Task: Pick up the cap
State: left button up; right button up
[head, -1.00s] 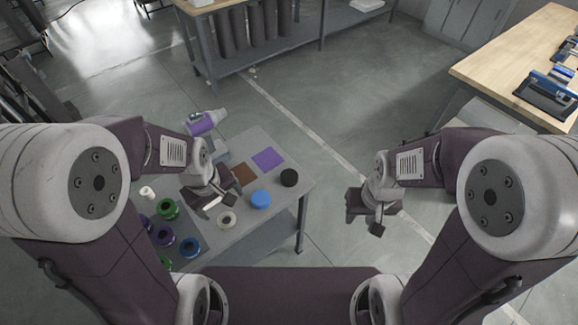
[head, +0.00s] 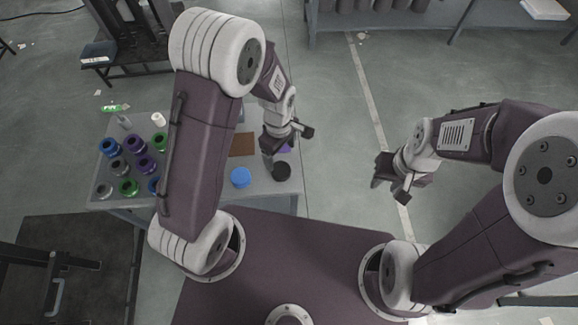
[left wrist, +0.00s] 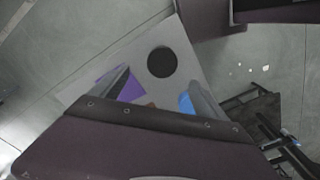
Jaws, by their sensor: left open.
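A round black cap (head: 282,171) lies on the grey table (head: 262,202) near its right edge. A round blue cap (head: 240,177) lies to its left; I cannot tell which one the task means. My left gripper (head: 285,145) is open and empty above the table, just behind the black cap in the head view. In the left wrist view the black cap (left wrist: 162,62) shows ahead of the parted fingers (left wrist: 158,88), apart from them. The blue cap (left wrist: 186,104) is partly hidden by one finger. My right gripper (head: 390,184) is open and empty over the floor, right of the table.
Several coloured rings, including a purple one (head: 135,142), and a white cylinder (head: 158,119) stand on the table's left part. A brown square (head: 243,145) and a purple square (left wrist: 130,88) lie flat on it. A shelf (head: 400,22) stands at the back. Floor right of the table is clear.

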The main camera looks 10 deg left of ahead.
aim_at(281, 169)
pick_arm(q)
notch_tip(281, 169, down, 4)
jog(key=shift+s+f, duration=0.1)
jog(key=shift+s, duration=0.05)
jog(key=f, duration=0.2)
jog(key=f+p, duration=0.1)
jog(key=f, duration=0.1)
jog(key=shift+s+a+f, duration=0.15)
jog(key=shift+a+f, duration=0.05)
jog(key=shift+f, duration=0.05)
jog(key=shift+d+f, duration=0.1)
jog(key=shift+f, duration=0.2)
jog(key=c, duration=1.5)
pick_arm(e)
jog(key=shift+s+a+r, duration=0.2)
jog(key=shift+a+r, duration=0.15)
jog(key=shift+r, duration=0.3)
pick_arm(q)
jog(key=shift+r, duration=0.1)
